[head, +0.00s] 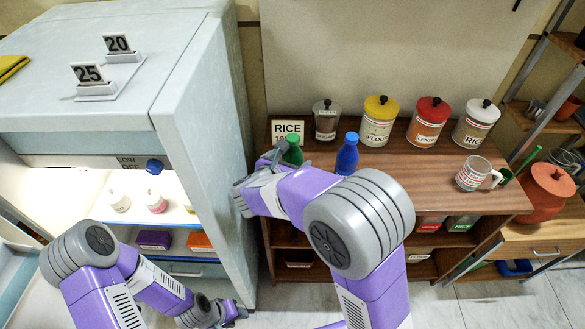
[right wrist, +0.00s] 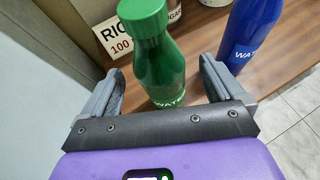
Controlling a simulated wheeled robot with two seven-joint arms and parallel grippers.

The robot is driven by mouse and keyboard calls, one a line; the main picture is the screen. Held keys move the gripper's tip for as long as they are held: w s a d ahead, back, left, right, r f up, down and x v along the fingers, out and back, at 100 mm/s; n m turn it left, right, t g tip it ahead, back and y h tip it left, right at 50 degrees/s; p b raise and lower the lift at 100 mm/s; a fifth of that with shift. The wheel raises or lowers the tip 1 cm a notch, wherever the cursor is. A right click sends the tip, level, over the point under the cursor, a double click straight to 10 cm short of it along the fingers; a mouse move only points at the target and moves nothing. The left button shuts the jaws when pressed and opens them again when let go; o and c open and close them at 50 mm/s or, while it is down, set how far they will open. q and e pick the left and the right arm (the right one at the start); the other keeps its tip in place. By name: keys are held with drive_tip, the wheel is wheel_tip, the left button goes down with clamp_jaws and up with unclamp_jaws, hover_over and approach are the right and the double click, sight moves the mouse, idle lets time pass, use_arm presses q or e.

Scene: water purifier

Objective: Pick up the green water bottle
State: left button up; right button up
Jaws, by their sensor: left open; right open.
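The green water bottle (head: 293,152) stands upright on the wooden counter, its lower part hidden by my right arm in the head view. It also shows in the right wrist view (right wrist: 160,50), framed between the two fingers of my right gripper (right wrist: 160,72), with a gap on each side. My right gripper (head: 262,172) is open and close to the bottle, not closed on it. My left gripper (head: 228,312) is open, low over the floor at the lower left, away from the bottle.
A blue water bottle (head: 347,154) stands just right of the green one. A rice price card (head: 288,131) and several lidded canisters (head: 379,121) stand behind. A mug (head: 476,174) is at the right. A pale cabinet (head: 205,110) rises close on the left.

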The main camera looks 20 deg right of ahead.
drive_tip(key=x, duration=0.3)
drive_tip(key=shift+w+d+f+b, duration=0.2)
drive_tip(key=shift+f+b, duration=0.15)
drive_tip(key=shift+b, duration=0.05)
drive_tip(key=shift+r, duration=0.1)
drive_tip(key=c, duration=1.5)
